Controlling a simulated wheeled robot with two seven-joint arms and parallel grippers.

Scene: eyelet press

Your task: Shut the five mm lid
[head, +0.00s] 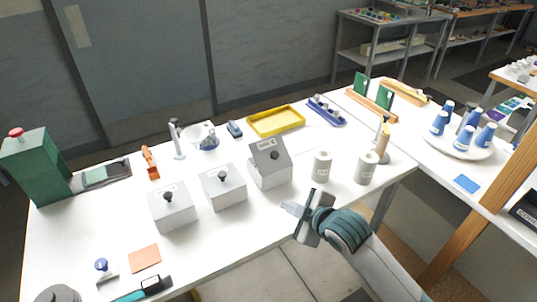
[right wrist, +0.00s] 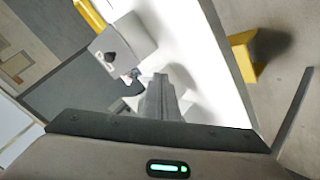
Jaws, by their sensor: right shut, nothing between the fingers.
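Three light grey boxes with dark-knobbed lids stand in a row on the white table. The left box (head: 172,212) and the middle box (head: 224,190) have their lids down. The right box (head: 271,176) has its lid (head: 268,151) raised and tilted back, with a small label too small to read. I cannot tell by label which is five mm. My right gripper (head: 293,211) is shut and empty, in front of and right of the open box, apart from it. The right wrist view shows its closed fingers (right wrist: 162,82) and a knobbed grey lid (right wrist: 125,38) beyond. My left gripper is not in view.
Two pale cylinders (head: 321,166) (head: 367,168) stand right of the open box, near my right gripper. A yellow tray (head: 276,109) lies behind it. A green press (head: 34,168) stands far left. The table's front middle is clear.

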